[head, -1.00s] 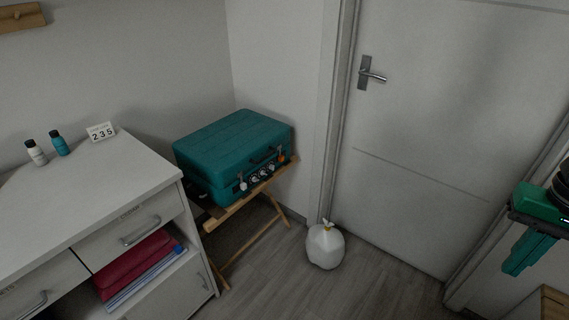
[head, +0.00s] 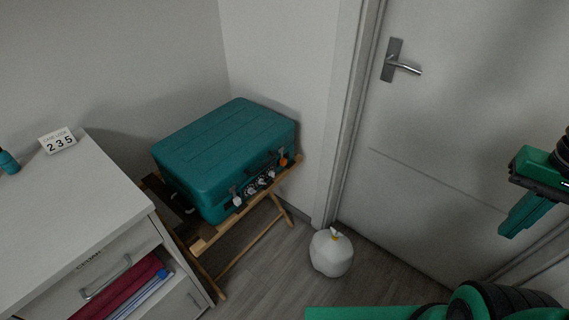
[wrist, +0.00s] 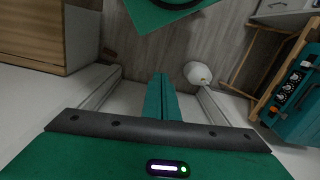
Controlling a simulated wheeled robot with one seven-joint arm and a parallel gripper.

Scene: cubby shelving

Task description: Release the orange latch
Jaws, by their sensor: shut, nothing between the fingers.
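A teal suitcase (head: 222,150) lies closed on a wooden folding stand (head: 205,240) in the corner. The orange latch (head: 284,161) is at the right end of its front side. A white latch (head: 238,201) is at the left end, with several number dials (head: 261,182) between them. In the wrist view the case (wrist: 298,125) shows at the right edge, with the orange latch (wrist: 306,63) small on its side. My gripper (head: 511,229) is at the far right of the head view, in front of the door, well apart from the case. Its fingers (wrist: 162,80) are together and empty.
A white cabinet (head: 70,215) stands left, with a "235" card (head: 58,141) and a teal bottle (head: 8,161) on top. A tied white bag (head: 331,254) sits on the floor by the closed door (head: 470,120). Floor before the stand is clear.

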